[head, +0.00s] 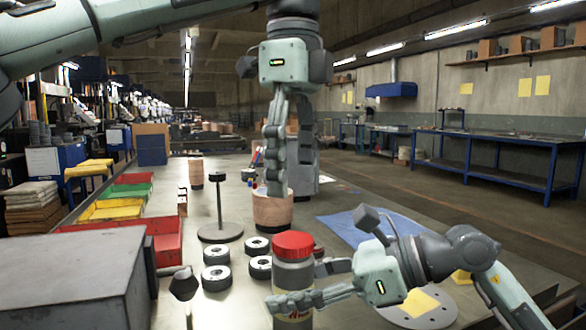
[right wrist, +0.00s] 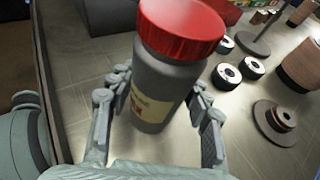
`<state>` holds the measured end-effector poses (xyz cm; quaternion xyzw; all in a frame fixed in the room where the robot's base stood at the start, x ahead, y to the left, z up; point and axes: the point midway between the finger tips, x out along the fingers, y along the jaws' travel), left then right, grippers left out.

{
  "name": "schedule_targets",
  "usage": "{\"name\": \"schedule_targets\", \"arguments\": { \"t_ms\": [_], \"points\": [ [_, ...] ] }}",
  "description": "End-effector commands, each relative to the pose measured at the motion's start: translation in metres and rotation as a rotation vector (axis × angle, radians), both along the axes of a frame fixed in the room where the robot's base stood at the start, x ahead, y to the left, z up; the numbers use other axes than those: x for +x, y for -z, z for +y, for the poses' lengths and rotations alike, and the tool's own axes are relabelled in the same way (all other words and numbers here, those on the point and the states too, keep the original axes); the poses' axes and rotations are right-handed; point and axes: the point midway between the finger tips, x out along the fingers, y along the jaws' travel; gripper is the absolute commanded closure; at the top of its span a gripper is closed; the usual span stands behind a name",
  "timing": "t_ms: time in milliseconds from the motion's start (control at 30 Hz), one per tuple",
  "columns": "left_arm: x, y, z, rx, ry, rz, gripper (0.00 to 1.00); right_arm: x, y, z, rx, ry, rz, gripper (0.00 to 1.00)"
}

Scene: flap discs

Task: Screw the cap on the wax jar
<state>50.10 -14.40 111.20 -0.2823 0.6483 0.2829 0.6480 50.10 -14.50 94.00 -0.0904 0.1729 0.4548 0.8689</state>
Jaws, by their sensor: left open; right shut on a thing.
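The wax jar is a grey cylinder (head: 293,275) with a cream and red label, standing upright near the front of the table. Its red cap (head: 292,245) sits on top; I cannot tell how tight it is. In the right wrist view the jar (right wrist: 155,85) and the cap (right wrist: 182,28) are large and close. My right gripper (head: 300,286) is shut on the jar's body below the cap, with a finger on either side (right wrist: 158,108).
Several black-and-white flap discs (head: 216,278) lie left of the jar. A disc stand with a post (head: 220,232) is behind them. A grey box (head: 75,280) and red, yellow and green bins (head: 165,243) line the left. A blue cloth (head: 345,228) lies right.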

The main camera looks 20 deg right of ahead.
Motion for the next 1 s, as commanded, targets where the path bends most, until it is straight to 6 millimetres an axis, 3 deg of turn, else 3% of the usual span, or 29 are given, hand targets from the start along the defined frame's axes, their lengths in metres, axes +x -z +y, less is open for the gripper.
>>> {"name": "schedule_targets", "arguments": {
  "t_ms": [267, 700, 1000],
  "points": [
    [0.000, 0.008, 0.000, 0.000, 0.002, 0.000, 0.36, 0.000, 0.000, 0.000, 0.000, 0.000, 0.000, 1.00],
    [0.000, 0.070, 0.000, 0.000, 0.003, 0.000, 0.36, 0.000, 0.000, 0.000, 0.000, 0.000, 0.000, 1.00],
    [0.000, 0.080, 0.000, 0.000, 0.002, -0.001, 0.36, 0.000, 0.000, 0.000, 0.000, 0.000, 0.000, 1.00]
  ]
}}
